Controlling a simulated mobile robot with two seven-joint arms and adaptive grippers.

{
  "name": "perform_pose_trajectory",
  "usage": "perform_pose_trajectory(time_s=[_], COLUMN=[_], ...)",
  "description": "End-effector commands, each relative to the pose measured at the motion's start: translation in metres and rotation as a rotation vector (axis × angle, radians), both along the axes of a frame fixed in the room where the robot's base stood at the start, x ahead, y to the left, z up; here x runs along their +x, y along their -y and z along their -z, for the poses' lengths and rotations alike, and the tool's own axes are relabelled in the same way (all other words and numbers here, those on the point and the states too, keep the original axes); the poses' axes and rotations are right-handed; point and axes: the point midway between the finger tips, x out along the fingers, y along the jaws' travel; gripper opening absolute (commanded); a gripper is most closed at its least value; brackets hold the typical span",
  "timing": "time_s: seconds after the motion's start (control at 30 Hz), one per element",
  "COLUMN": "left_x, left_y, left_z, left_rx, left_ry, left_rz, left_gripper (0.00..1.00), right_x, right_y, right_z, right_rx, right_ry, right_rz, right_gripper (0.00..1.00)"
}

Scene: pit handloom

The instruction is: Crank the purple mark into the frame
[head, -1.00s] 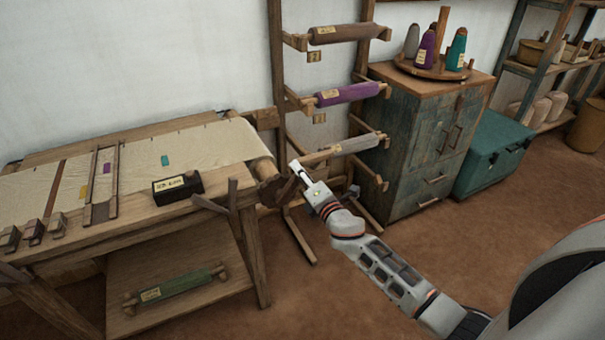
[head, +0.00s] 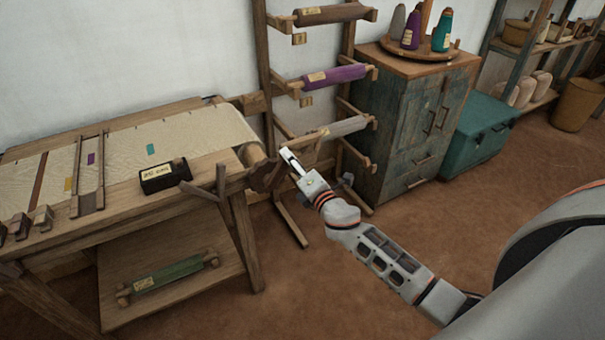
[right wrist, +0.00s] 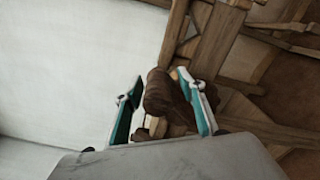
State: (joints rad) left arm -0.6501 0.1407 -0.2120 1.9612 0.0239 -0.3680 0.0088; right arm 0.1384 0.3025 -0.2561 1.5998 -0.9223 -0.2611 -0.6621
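The cloth (head: 190,132) lies across the loom with a small purple mark (head: 91,158) on it. The mark lies between the two bars of the wooden frame (head: 101,175). A teal mark (head: 151,149) lies right of the frame and a yellow mark (head: 68,184) beside its left bar. The dark wooden crank (head: 262,176) is at the loom's right end. My right gripper (head: 287,154) is beside it. In the right wrist view the fingers (right wrist: 165,98) stand apart on either side of a brown wooden piece (right wrist: 168,95), with a gap at the left finger. My left gripper is out of view.
A black labelled box (head: 163,177) sits on the loom's front edge, near a forked wooden post (head: 215,185). A rack with purple (head: 335,76) and other rolls stands behind my right gripper. A cabinet (head: 400,120) stands right of it. Floor at right is open.

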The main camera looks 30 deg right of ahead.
Motion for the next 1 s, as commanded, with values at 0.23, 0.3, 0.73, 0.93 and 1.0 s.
perform_pose_trajectory(time_s=[0.23,0.3,0.73,0.93,1.0], left_x=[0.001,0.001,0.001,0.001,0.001], left_y=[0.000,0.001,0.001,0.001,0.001], left_z=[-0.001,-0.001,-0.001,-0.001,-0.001], left_rx=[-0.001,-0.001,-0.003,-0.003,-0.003], left_ry=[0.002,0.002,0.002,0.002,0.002], left_rz=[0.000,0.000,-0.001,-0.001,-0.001], left_gripper=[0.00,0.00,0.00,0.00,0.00], right_x=[-0.052,-0.064,-0.091,-0.091,-0.091], right_y=[0.001,0.001,0.002,0.002,0.002], right_z=[0.001,0.000,-0.002,-0.001,-0.001], right_rx=[0.001,0.001,0.002,0.002,0.002], right_ry=[-0.001,0.000,0.003,0.003,0.002], right_rz=[-0.002,-0.002,-0.003,-0.003,-0.002], right_gripper=[0.40,0.40,0.40,0.40,0.40])
